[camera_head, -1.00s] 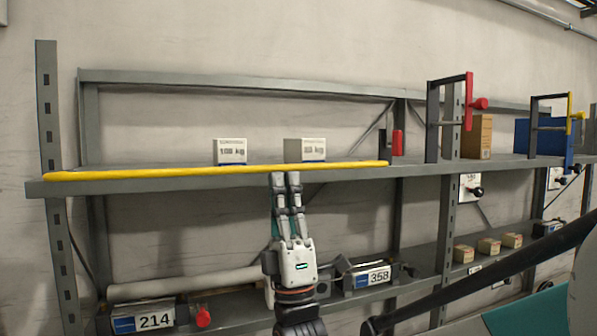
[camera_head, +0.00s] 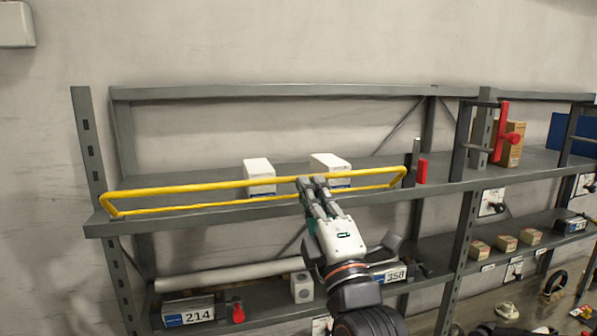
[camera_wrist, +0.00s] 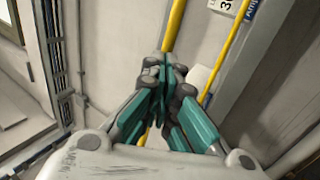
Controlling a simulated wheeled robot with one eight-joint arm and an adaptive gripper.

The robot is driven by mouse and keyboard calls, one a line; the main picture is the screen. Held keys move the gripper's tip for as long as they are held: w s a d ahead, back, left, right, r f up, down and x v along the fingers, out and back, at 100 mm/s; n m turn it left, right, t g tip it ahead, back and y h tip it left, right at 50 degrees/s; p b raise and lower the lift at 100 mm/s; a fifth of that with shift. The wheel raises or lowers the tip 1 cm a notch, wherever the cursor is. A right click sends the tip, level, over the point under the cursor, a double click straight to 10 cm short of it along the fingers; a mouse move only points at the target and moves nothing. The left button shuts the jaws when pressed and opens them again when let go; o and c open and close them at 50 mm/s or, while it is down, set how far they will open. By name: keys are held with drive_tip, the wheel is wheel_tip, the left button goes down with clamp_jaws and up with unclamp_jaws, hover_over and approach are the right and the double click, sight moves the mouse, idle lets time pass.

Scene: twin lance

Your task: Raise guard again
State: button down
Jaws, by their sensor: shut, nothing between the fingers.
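The yellow guard (camera_head: 215,186) is a long loop along the front edge of the upper shelf (camera_head: 150,224). Its top rail stands above its lower rail, a little over the shelf edge, and it looks partly tilted up. My gripper (camera_head: 312,180) is shut, with its fingertips at the middle of the top rail, seemingly touching it from below or in front. In the wrist view, the guard's rail (camera_wrist: 174,24) runs up to the closed fingertips (camera_wrist: 165,72), which hide the contact. A second yellow rail passes to the right.
Two white boxes (camera_head: 259,170) (camera_head: 329,164) stand on the shelf behind the guard. A red-handled latch (camera_head: 421,171) stands near the guard's right end. Boxes labelled 214 (camera_head: 188,312) and 358 (camera_head: 392,275) are on the lower shelf.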

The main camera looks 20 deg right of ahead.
drive_tip(key=shift+w+r+g+p, duration=0.35)
drive_tip(key=shift+r+g+p, duration=0.25)
drive_tip(key=shift+p, duration=0.25)
drive_tip(key=shift+w+r+g+p, duration=0.3)
drive_tip(key=shift+r+g+p, duration=0.25)
drive_tip(key=shift+p, duration=0.3)
drive_tip(key=shift+r+x, duration=0.2)
drive_tip(key=shift+x, duration=0.9)
drive_tip(key=shift+r+x, duration=0.2)
drive_tip(key=shift+x, duration=0.9)
drive_tip(key=shift+r, duration=0.1)
